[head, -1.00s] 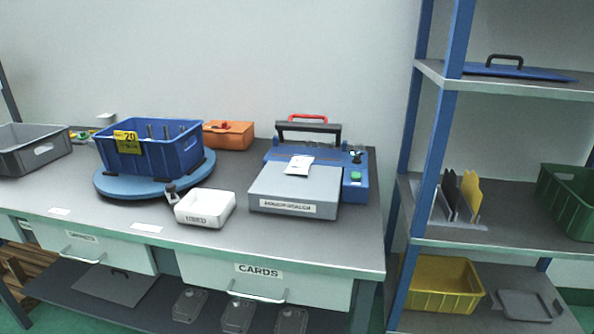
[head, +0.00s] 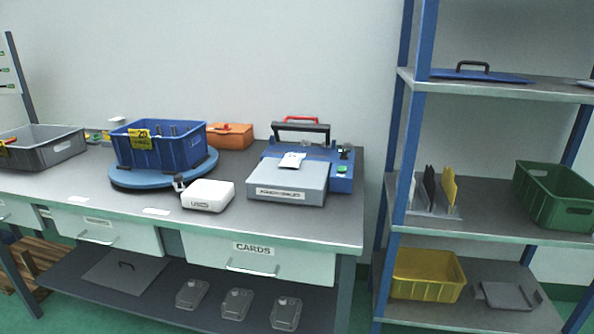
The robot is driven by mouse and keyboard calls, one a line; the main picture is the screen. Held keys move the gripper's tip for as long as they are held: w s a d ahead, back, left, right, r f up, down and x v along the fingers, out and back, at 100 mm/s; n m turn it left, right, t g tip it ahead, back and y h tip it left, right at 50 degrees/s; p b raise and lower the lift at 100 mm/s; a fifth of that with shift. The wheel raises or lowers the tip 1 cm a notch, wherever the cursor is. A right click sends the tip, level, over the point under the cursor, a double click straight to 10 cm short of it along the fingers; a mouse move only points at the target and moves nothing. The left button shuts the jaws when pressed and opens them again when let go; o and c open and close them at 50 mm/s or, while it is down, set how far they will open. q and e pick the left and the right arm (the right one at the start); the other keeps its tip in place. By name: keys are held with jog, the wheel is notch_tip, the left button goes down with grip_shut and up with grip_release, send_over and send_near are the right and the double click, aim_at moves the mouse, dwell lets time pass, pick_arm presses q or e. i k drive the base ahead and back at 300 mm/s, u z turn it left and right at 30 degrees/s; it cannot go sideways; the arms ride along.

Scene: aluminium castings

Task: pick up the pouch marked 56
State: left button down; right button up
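A small white pouch (head: 292,160) lies on top of the grey box (head: 288,182) at the front of the blue machine on the workbench. Its marking is too small to read, so I cannot tell whether it says 56. No other pouch can be made out. Neither of my grippers shows in the head view.
The bench (head: 300,228) also holds a white box (head: 208,195), a blue crate (head: 160,150) on a blue turntable (head: 165,180), a grey crate (head: 45,150) and an orange box (head: 231,136). A shelf rack (head: 480,236) with a green crate (head: 552,195) and yellow crate (head: 427,277) stands right.

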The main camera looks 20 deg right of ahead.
aim_at(292, 158)
jog(key=u, duration=1.6)
jog(key=i, duration=1.3)
jog(key=z, duration=2)
